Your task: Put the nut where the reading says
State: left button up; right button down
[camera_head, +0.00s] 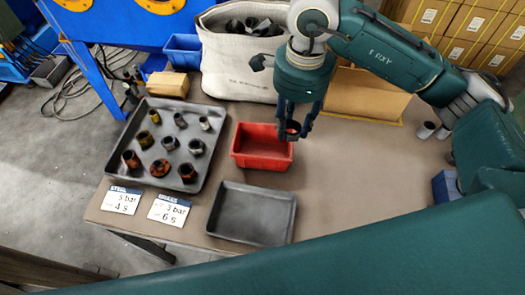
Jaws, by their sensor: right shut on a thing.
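My right gripper (298,128) points down over the right end of the red bin (244,157). It is shut on a small dark nut (293,129) with some reddish colour, partly hidden by the fingers. A dark tray (125,172) at the left holds several nuts and fittings, some brassy, some grey, some rusty. Two cards lie at the table's front edge: a steel card (122,200) reading "5 bar, 4 s" and a brass card (169,210) that seems to read "3 bar, 6 s". A grey tray (250,214) in front of the red bin is empty. My left gripper is not in view.
A canvas bag (235,70) of dark parts stands behind the red bin, with a cardboard box (365,96) right of it. Small blue and tan boxes stand behind the dark tray. Grey cylinders (426,130) and a blue block (445,187) are at right. The table's right middle is clear.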

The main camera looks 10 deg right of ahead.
jog(key=w+a+r+m+p, duration=0.1)
jog(key=w+a+m+p, duration=0.15)
jog(key=m, duration=0.85)
jog(key=m+p, duration=0.5)
jog(key=m, duration=1.1)
send_over(263, 147)
jog(key=s, duration=0.3)
jog(key=f, duration=1.7)
jog(key=shift+w+a+f, duration=0.1)
jog(key=shift+a+f, duration=0.15)
jog(key=shift+f, duration=0.65)
